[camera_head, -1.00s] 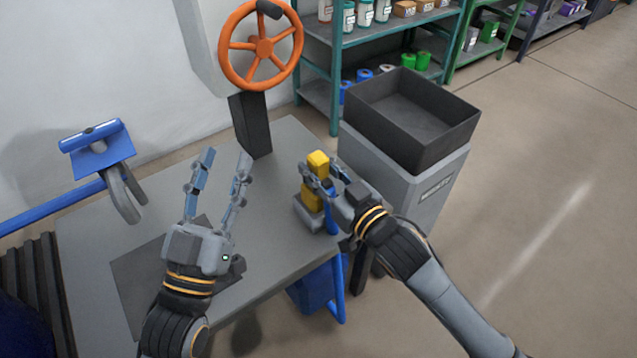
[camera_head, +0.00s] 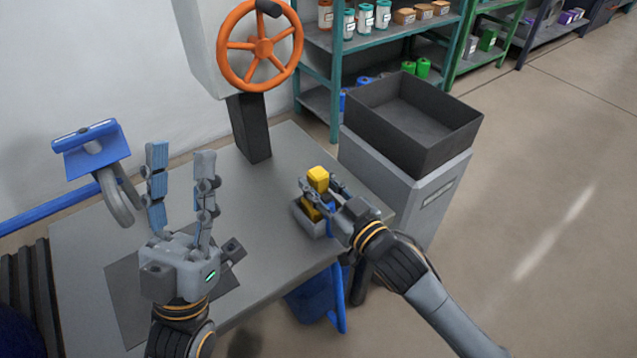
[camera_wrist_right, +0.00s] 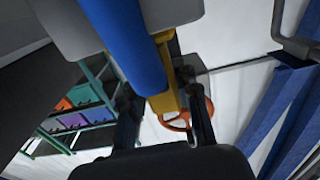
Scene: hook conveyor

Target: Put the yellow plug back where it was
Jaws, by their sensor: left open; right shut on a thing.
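The yellow plug (camera_head: 318,178) stands upright at the right edge of the grey table, in or just above a grey socket box (camera_head: 305,222). The fingers hide the plug's lower middle, so I cannot tell how deep it sits. My right gripper (camera_head: 323,190) is shut on the plug from the right. In the right wrist view, the yellow plug (camera_wrist_right: 166,92) shows between the dark fingers, with a large blue cylinder (camera_wrist_right: 122,42) in front of it. My left gripper (camera_head: 180,150) is open and empty, fingers pointing up over the table's left part.
An orange handwheel (camera_head: 262,48) on a dark post stands at the table's back. A blue hook carrier (camera_head: 90,150) hangs at the left. A black bin (camera_head: 410,125) on a grey stand is beyond the right gripper. Shelves stand behind. The table's middle is clear.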

